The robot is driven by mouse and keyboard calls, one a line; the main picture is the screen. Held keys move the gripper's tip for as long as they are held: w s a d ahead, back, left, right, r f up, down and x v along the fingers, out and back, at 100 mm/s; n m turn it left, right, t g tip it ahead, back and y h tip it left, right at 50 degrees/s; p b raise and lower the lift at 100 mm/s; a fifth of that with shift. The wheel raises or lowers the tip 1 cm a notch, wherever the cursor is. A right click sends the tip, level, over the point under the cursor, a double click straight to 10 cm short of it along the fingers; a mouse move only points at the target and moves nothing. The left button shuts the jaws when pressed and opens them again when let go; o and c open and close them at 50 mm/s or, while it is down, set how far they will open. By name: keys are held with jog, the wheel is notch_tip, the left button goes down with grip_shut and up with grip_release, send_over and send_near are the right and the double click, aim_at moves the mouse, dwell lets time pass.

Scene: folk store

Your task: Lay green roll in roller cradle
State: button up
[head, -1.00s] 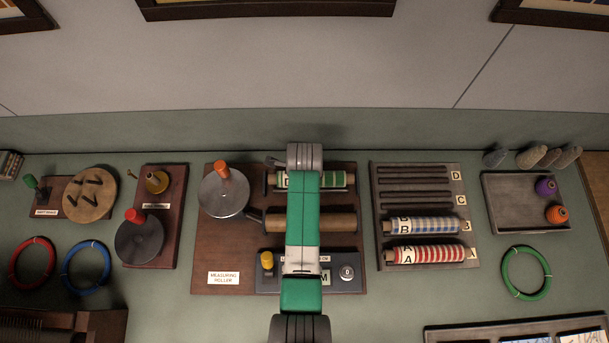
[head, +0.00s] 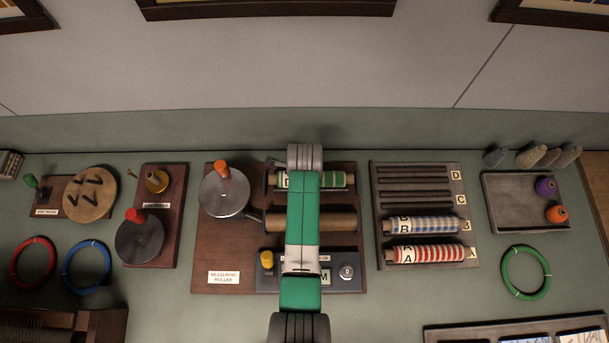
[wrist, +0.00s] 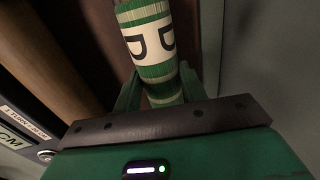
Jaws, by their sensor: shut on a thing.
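The green-and-white striped roll (head: 335,180) lies level across the back of the measuring roller board, over the roller cradle (head: 269,182). My arm covers its middle in the head view. In the wrist view the roll (wrist: 150,45) shows a large letter on a white label. My gripper (wrist: 155,92) is shut on the roll, one finger on each side. I cannot tell whether the roll rests fully on the cradle's supports.
A brown roller (head: 340,221) lies in front of the roll. A crank wheel with an orange knob (head: 222,193) stands left. A rack (head: 415,172) at right holds a blue roll (head: 425,225) and a red roll (head: 430,254). The wall is close behind.

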jog(key=shift+f, duration=0.15)
jog(key=o, duration=1.2)
jog(key=r, duration=0.2)
jog(key=s+r+p, duration=0.1)
jog(key=r, duration=0.4)
jog(key=shift+s+r+p, duration=0.25)
jog(key=shift+r+p, duration=0.1)
